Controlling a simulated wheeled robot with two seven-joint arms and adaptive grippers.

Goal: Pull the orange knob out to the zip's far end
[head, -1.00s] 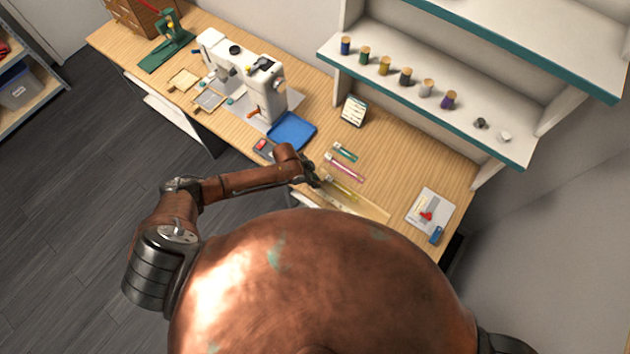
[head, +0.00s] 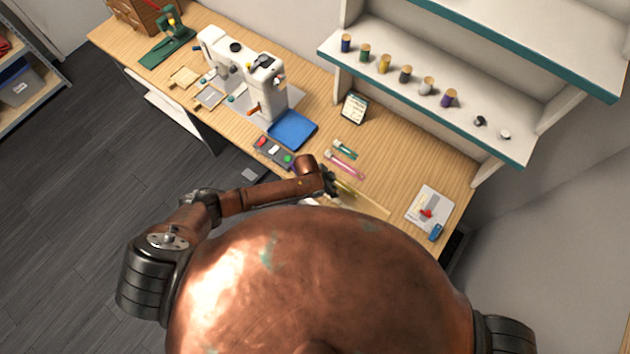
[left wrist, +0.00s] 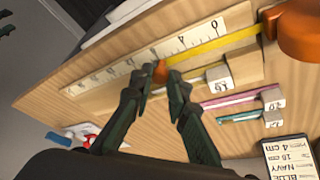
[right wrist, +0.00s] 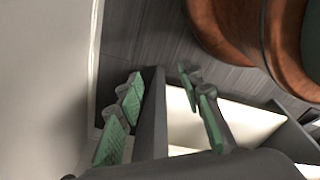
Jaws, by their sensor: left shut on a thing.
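The orange knob (left wrist: 160,70) is between the fingertips of my left gripper (left wrist: 160,82), which is shut on it. A yellow zip tape (left wrist: 215,45) stretches from near the knob to the upper right, beside a white numbered scale (left wrist: 135,62) on a wooden board. In the head view my left gripper (head: 328,183) is at the table's front edge, with part of the board (head: 365,202) to its right; the knob is hidden there.
Pink (head: 345,164) and teal (head: 345,149) zips lie just behind the board. A small button tray (head: 274,152), a blue mat (head: 292,130), a sewing machine (head: 245,75) and an upright card (head: 353,108) stand farther left and back.

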